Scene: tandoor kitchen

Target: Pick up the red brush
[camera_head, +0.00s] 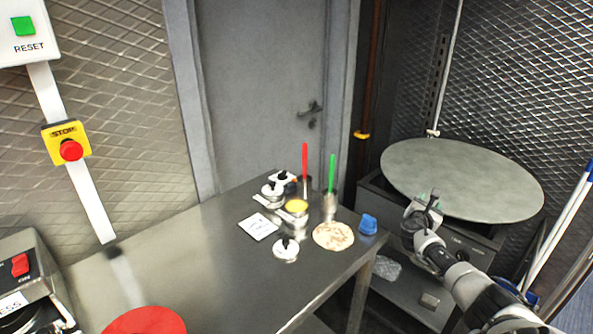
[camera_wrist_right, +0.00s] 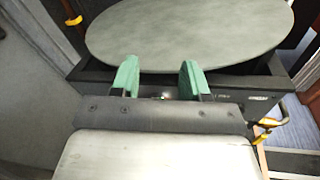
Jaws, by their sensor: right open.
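The red brush (camera_head: 305,161) stands upright in a small metal cup (camera_head: 304,188) at the back of the steel table; only its red handle shows above the cup. A green brush (camera_head: 332,172) stands in another metal cup (camera_head: 329,206) to its right. My right gripper (camera_head: 430,205) is over the front of the round griddle, well to the right of the brushes and apart from them. In the right wrist view its two green fingertips (camera_wrist_right: 160,80) are spread with nothing between them. My left gripper is not in view.
The steel table (camera_head: 215,285) also holds a yellow-topped container (camera_head: 296,208), a flatbread (camera_head: 333,236), a blue item (camera_head: 368,224), a white card (camera_head: 258,226) and white-lidded pots (camera_head: 286,249). The round griddle (camera_head: 470,175) stands to the right. The table's middle is clear.

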